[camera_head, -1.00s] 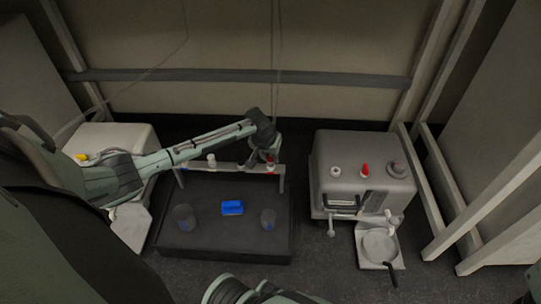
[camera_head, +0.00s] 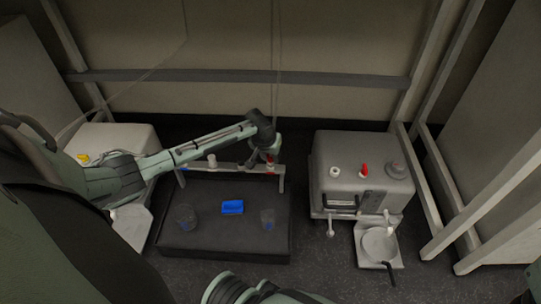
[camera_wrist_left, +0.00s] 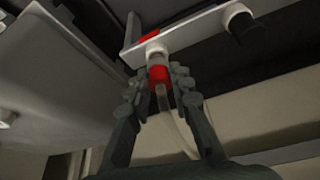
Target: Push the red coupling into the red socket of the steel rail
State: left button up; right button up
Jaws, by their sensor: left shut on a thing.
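The steel rail (camera_head: 228,170) stands on two posts at the back of a dark low platform; it also crosses the top of the left wrist view (camera_wrist_left: 195,32). My left gripper (camera_head: 270,160) is at the rail's right end. In the left wrist view its fingers (camera_wrist_left: 161,82) are shut on the red coupling (camera_wrist_left: 158,73), which trails a pale tube. The coupling lines up with and appears to meet a white round fitting (camera_wrist_left: 155,50) beside a red mark (camera_wrist_left: 149,37) on the rail. How deep it sits cannot be told. My right gripper is not in view.
A blue block (camera_head: 232,207) and two clear cups (camera_head: 186,217) (camera_head: 268,219) stand on the dark platform (camera_head: 225,242). A grey machine (camera_head: 350,160) with red and white caps stands to the right. A white machine (camera_head: 127,137) stands at the left.

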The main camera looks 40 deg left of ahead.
pick_arm(q)
jog(key=shift+f, duration=0.55)
jog(key=o, duration=1)
jog(key=shift+r, duration=0.1)
jog(key=v, duration=1.1)
jog(key=shift+s+r, duration=0.15)
jog(key=shift+r, duration=0.25)
jog(key=shift+d, duration=0.1)
